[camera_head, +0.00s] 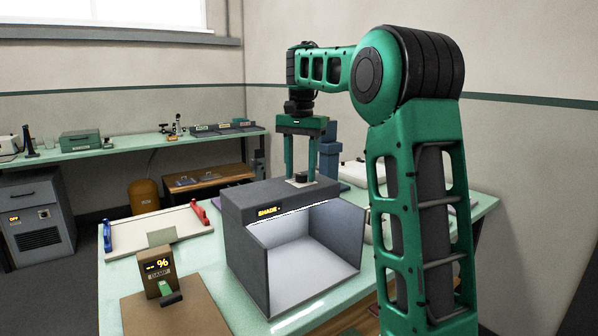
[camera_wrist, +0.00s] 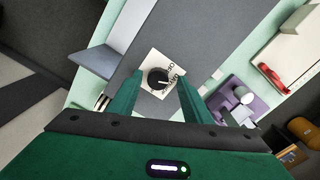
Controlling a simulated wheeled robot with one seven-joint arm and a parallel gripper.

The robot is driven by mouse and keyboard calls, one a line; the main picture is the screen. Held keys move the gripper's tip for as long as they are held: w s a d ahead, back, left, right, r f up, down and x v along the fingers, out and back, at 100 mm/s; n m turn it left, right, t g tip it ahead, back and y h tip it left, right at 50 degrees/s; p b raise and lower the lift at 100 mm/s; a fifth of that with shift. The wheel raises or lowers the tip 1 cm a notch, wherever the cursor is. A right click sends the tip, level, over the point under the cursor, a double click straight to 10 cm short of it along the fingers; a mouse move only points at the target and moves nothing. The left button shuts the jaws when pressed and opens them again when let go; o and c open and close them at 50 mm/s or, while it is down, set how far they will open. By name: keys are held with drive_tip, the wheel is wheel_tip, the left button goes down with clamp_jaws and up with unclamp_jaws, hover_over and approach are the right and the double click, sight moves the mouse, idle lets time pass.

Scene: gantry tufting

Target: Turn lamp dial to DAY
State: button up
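The lamp dial (camera_wrist: 158,79) is a black round knob with a white pointer mark on a pale square plate (camera_wrist: 153,64). Small lettering sits around its right side, too small to read surely; the mark points right in the wrist view. The plate lies on top of a grey light booth (camera_head: 245,196) whose display (camera_head: 268,211) reads SHADE. The booth's open front is lit white inside. My gripper (camera_head: 300,174) points down over the dial. Its two green fingers are apart on either side of the knob, also in the wrist view (camera_wrist: 159,82), with gaps to it.
On the mint table (camera_head: 220,312), a framed white board (camera_head: 155,232) with blue and red ends and a brown meter (camera_head: 158,275) showing % stand left of the booth. A blue-grey block (camera_head: 329,155) stands close behind my gripper. A purple-based item (camera_wrist: 242,103) lies beside the booth.

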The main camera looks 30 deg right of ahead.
sight(300, 174)
wheel_tip(300, 174, up, 11)
drive_tip(key=shift+f, duration=0.15)
idle(0.4)
idle(0.5)
